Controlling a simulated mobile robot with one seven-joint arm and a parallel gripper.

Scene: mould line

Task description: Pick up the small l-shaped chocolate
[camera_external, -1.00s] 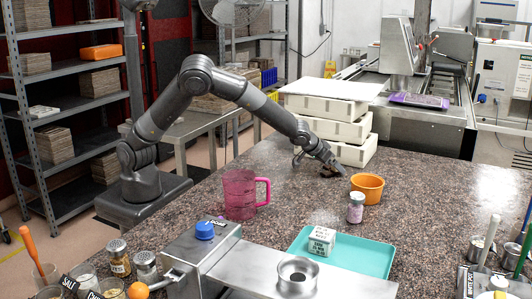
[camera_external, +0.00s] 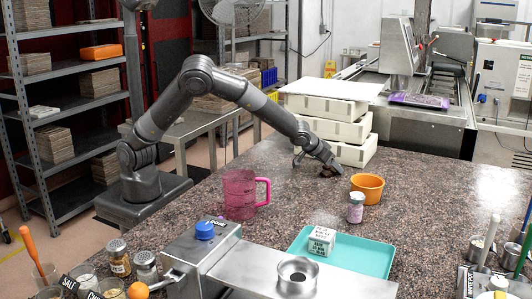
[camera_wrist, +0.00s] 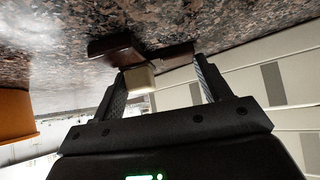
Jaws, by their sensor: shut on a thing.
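My gripper (camera_external: 334,172) is low over the stone counter, in front of the stacked cream trays in the external view. In the wrist view its two fingers (camera_wrist: 158,66) stand either side of a dark brown L-shaped chocolate (camera_wrist: 118,48), and it is shut on this piece. The chocolate spans across the fingertips and sticks out past the left one. A small cream block (camera_wrist: 139,80) shows just below it, between the fingers; whether it touches the chocolate I cannot tell. In the external view the chocolate is too small and dark to make out clearly.
An orange bowl (camera_external: 368,189) and a small jar (camera_external: 355,208) stand right of my gripper. A pink jug (camera_external: 239,195) stands left. Stacked cream trays (camera_external: 345,130) rise close behind. A teal tray (camera_external: 375,262) with a white box (camera_external: 321,241) lies in front.

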